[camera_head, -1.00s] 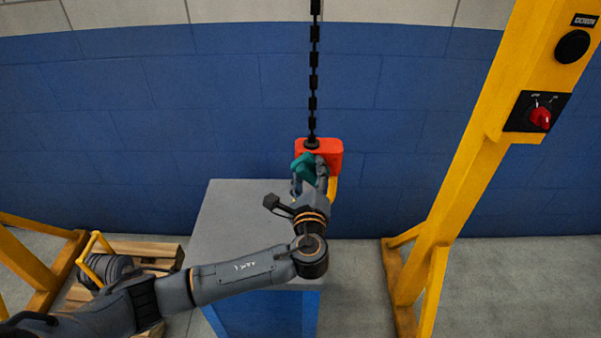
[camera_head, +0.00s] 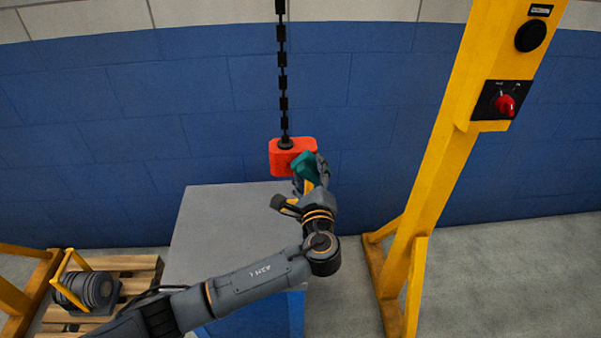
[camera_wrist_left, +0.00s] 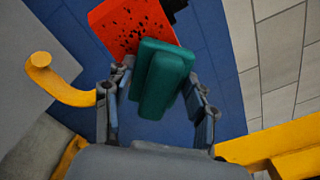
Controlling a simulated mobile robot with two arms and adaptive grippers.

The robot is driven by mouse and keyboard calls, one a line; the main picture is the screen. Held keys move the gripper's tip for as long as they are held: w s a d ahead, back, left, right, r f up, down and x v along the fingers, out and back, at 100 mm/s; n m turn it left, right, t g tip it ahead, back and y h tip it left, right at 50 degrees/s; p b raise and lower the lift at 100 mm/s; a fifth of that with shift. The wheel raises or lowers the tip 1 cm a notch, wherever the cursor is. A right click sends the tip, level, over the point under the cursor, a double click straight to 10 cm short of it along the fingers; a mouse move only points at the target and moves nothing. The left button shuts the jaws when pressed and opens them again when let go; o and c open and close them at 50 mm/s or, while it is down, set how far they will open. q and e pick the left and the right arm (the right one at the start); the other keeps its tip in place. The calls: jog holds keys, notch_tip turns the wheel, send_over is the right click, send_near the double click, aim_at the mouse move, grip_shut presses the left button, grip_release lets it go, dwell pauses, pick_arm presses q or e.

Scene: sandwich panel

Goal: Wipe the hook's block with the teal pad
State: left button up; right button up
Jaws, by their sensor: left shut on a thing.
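The red-orange hook block (camera_head: 286,153) hangs on a black chain (camera_head: 283,80) above the grey-topped cabinet. In the left wrist view the block (camera_wrist_left: 128,22) has dark specks on its face, and the yellow hook (camera_wrist_left: 60,85) curves out to the left. My left gripper (camera_head: 310,172) is shut on the teal pad (camera_head: 306,163). The pad (camera_wrist_left: 160,80) sits between the fingers in the left wrist view and overlaps the block's lower edge. I cannot tell whether they touch. My right gripper is not in view.
The cabinet's grey top (camera_head: 215,220) is bare below the block. A yellow post (camera_head: 430,190) with a red knob (camera_head: 505,105) stands on the right. A pallet (camera_head: 140,275) bearing a dark motor-like load (camera_head: 90,290) is at lower left. A blue wall stands behind.

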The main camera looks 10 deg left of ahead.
aim_at(292, 169)
pick_arm(q)
jog(key=shift+w+d, duration=0.1)
jog(key=shift+d, duration=0.35)
jog(key=shift+w+r, duration=0.1)
jog(key=shift+a, duration=0.1)
jog(key=shift+s+a+p, duration=0.35)
jog(key=shift+a+p, duration=0.5)
jog(key=shift+a, duration=0.05)
jog(key=shift+s+a, duration=0.2)
jog(key=shift+a, duration=0.5)
jog(key=shift+s+a+p, duration=0.2)
jog(key=shift+a+p, duration=0.5)
jog(key=shift+s+a+p, duration=0.25)
jog(key=shift+a+p, duration=0.05)
jog(key=shift+a, duration=0.6)
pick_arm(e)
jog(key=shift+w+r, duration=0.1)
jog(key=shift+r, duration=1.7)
